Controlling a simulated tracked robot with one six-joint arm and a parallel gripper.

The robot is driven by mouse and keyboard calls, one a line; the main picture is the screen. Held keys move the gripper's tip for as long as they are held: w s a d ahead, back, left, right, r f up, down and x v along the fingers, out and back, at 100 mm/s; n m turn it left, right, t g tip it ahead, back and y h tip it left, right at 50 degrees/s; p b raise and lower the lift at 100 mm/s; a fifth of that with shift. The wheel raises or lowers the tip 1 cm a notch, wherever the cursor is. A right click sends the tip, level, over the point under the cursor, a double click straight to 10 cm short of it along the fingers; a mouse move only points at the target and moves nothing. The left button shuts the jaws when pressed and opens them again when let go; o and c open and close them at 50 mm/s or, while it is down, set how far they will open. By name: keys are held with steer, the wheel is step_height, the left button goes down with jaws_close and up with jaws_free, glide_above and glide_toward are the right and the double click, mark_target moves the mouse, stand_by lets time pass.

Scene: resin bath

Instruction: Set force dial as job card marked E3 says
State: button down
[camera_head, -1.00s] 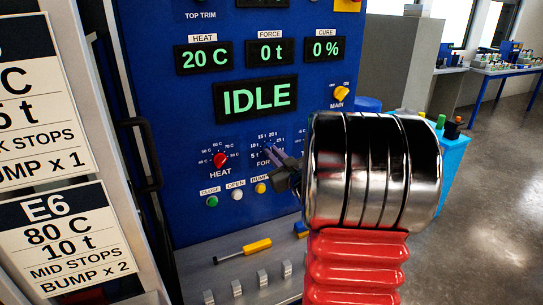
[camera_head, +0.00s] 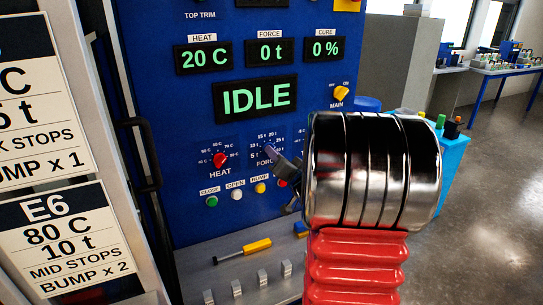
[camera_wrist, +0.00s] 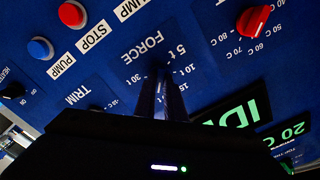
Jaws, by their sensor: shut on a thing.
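The force dial (camera_head: 270,152) is a small dark knob on the blue press panel, with a scale in tonnes around it. My gripper (camera_head: 280,162) is at the dial, its fingers shut on it. In the wrist view the narrow fingers (camera_wrist: 170,92) reach the panel just beside the FORCE label, and they hide most of the knob, so its exact setting cannot be read. The force display (camera_head: 270,53) reads 0 t. A card marked E6 (camera_head: 68,236) reads 80 C, 10 t. The card above it (camera_head: 40,120) is cut off, its name out of view. No E3 mark shows.
The red heat dial (camera_head: 220,160) is left of the force dial. Green, white and yellow buttons sit below. The status display (camera_head: 255,98) reads IDLE. A yellow-handled tool (camera_head: 256,246) lies on the grey ledge below. Red and blue buttons (camera_wrist: 72,14) show in the wrist view.

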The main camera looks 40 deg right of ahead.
steer(key=m, duration=0.5)
steer(key=shift+a+f, duration=0.1)
steer(key=shift+f, duration=0.3)
steer(key=c, duration=2.1)
jaws_free()
steer(key=shift+o, duration=1.3)
steer(key=shift+r, duration=0.25)
